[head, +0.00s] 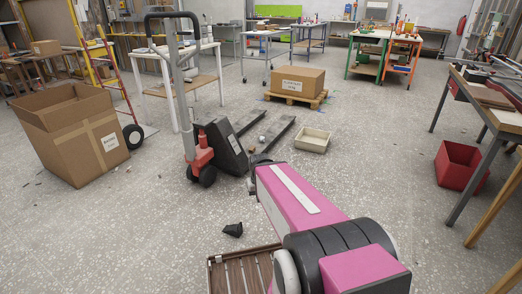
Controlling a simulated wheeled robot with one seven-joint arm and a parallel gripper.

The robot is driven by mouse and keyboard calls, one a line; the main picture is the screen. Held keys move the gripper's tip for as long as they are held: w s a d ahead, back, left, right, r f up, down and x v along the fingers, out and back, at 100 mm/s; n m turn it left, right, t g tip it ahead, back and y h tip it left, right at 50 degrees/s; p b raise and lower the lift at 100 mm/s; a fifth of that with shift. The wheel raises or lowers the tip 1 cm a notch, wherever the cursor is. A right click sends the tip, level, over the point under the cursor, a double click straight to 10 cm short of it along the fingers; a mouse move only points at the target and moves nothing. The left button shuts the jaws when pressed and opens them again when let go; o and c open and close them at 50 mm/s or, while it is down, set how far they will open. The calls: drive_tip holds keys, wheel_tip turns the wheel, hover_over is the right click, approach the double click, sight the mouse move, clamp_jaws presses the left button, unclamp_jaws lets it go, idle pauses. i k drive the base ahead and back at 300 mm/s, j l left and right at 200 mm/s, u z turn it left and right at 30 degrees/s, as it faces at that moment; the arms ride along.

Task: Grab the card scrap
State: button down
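I cannot single out the card scrap with certainty. A small brownish piece (251,150) lies on the floor by the pallet jack, just beyond the end of my arm, and is too small to identify. Other tiny bits lie on the floor near the big cardboard box. My pink arm reaches forward from the lower right. My gripper (257,162) is at its far end beside the pallet jack, showing only as small dark parts. Whether it is open or holds anything cannot be made out.
A pallet jack (228,148) stands close left of my arm. A large open carton (75,140) is at left. A black crumpled piece (233,229) and a slatted brown crate (238,268) are near. A cream tray (313,140) and red bin (458,166) are right, with clear floor between.

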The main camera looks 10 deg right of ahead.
sight(252, 149)
drive_tip(key=i+l, duration=0.35)
drive_tip(key=l, duration=0.3)
drive_tip(key=i+l+u, duration=0.1)
drive_tip(key=i+l, duration=0.25)
drive_tip(key=l, duration=0.3)
drive_tip(key=i+l+u, duration=0.15)
drive_tip(key=i+l, duration=0.35)
drive_tip(key=i+l+u, duration=0.15)
drive_tip(key=i+l, duration=0.35)
drive_tip(key=l, duration=0.1)
